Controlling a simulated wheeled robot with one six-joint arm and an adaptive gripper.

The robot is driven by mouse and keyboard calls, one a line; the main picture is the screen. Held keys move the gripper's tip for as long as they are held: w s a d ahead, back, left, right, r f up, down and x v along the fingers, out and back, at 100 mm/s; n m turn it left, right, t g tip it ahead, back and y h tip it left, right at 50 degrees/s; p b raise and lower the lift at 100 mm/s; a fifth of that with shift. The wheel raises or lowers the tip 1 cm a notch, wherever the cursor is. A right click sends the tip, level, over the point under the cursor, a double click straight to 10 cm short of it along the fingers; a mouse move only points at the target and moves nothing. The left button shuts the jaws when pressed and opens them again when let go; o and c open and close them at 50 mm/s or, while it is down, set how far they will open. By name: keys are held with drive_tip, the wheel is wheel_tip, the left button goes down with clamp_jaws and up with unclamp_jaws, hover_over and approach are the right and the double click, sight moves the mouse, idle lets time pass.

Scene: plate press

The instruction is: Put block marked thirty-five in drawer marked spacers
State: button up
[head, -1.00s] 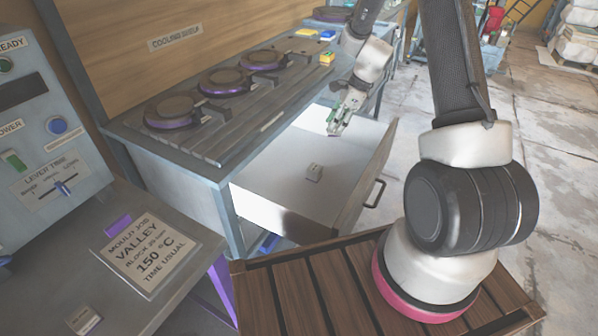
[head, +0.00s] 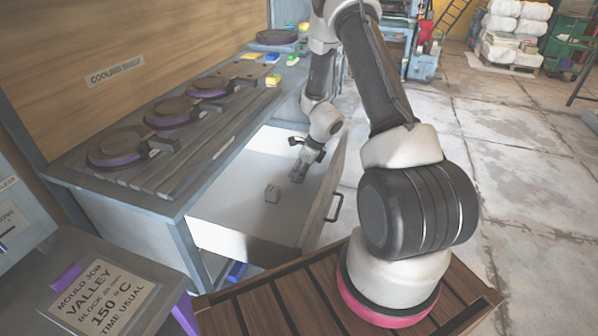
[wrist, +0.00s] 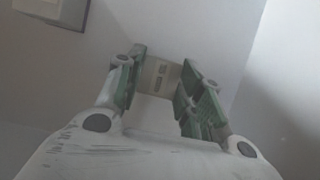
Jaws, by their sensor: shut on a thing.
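The open drawer (head: 228,204) under the cooling shelf is pulled out, with a white inside; its label is not in view. My gripper (head: 297,176) is down inside the drawer, toward its far end. In the wrist view my gripper (wrist: 160,88) is shut on a small pale block (wrist: 159,72) with dark marks on its face, too blurred to read surely.
The cooling shelf (head: 190,150) above the drawer bears several round moulds and small coloured blocks at its far end. The drawer's front panel with its handle (head: 334,206) stands right of my gripper. A job sign (head: 103,300) lies on the left bench.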

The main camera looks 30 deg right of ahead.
drive_tip(key=o, duration=1.1)
drive_tip(key=shift+f, duration=0.1)
